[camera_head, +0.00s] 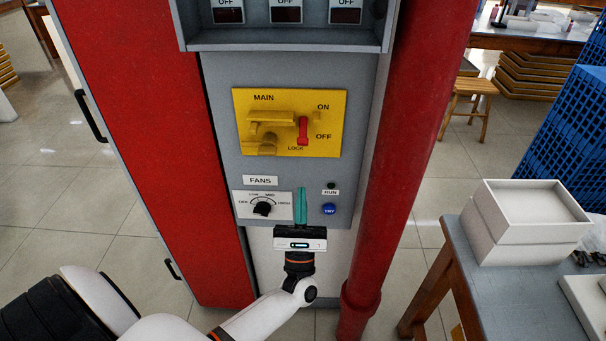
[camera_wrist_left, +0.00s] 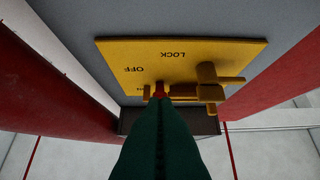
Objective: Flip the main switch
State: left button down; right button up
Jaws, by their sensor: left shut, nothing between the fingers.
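The main switch is a yellow panel (camera_head: 291,148) on the grey cabinet front, marked MAIN, ON, OFF and LOCK. Its red handle (camera_head: 303,131) sits at the panel's right side, near the OFF mark. A yellow latch piece (camera_head: 266,118) is to its left. My left gripper (camera_head: 301,190) is shut and empty, with its green fingers upright in front of the cabinet below the panel. In the left wrist view the yellow panel (camera_wrist_left: 215,55) appears upside down, and the red handle (camera_wrist_left: 160,89) shows just beyond the fingertips; I cannot tell if they touch. My right gripper is out of view.
Below the panel are a black FANS knob (camera_head: 262,208) and a blue TRY button (camera_head: 329,209). A red pipe (camera_head: 415,130) runs down the cabinet's right side. A red door (camera_head: 150,110) is on the left. A table with white boxes (camera_head: 530,222) stands at right.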

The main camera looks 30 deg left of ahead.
pick_arm(q)
jog(key=p, duration=0.4)
send_near(303, 131)
jog(key=w+a, duration=0.1)
jog(key=w+r, duration=0.1)
jog(key=w+a+r, duration=0.1)
jog(key=w, duration=0.1)
jog(key=shift+a, duration=0.3)
jog(key=shift+r, duration=0.1)
